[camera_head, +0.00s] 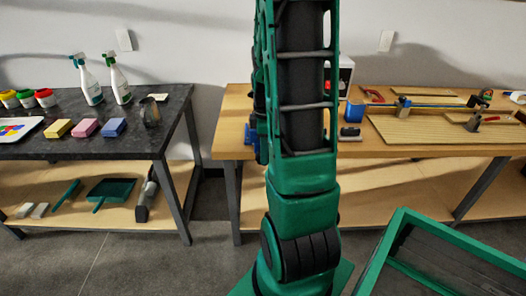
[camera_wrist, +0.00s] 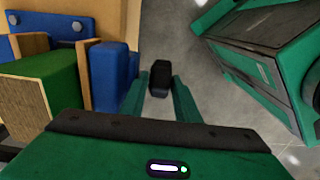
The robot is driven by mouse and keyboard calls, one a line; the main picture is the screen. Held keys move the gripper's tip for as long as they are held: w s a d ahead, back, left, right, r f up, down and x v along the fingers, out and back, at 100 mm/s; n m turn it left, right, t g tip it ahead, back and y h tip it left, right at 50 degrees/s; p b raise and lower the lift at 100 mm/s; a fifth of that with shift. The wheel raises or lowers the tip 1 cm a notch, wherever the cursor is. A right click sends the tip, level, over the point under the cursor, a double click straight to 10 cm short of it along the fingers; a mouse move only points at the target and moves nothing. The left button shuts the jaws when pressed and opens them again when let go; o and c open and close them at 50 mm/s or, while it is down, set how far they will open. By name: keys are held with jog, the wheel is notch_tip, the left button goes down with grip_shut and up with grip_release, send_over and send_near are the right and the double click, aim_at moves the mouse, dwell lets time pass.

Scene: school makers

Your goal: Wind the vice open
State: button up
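The blue vice (camera_wrist: 108,75) fills the left of the wrist view, with bolts in its blue plate. A green block with a bare wood-chip end (camera_wrist: 45,90) sits beside its blue parts. In the head view only a sliver of the blue vice (camera_head: 248,137) shows at the bench's left end, mostly behind my arm. My gripper (camera_wrist: 160,82) has its two green fingers apart beside the vice, with a black knob-like piece (camera_wrist: 160,76) between their tips. I cannot tell whether the fingers press on it. The vice's screw and handle bar are not clearly visible.
The wooden workbench (camera_head: 420,151) holds boards, clamps and a red-handled tool (camera_head: 372,96). A dark table (camera_head: 60,150) with spray bottles and sponges stands left. A green-framed container (camera_head: 430,250) stands on the floor at lower right. Grey floor (camera_head: 130,262) shows before the dark table.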

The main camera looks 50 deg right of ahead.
jog(key=shift+c, duration=0.6)
grip_shut()
jog(key=shift+d, duration=0.2)
jog(key=shift+w+a, duration=0.1)
jog(key=shift+a, duration=0.05)
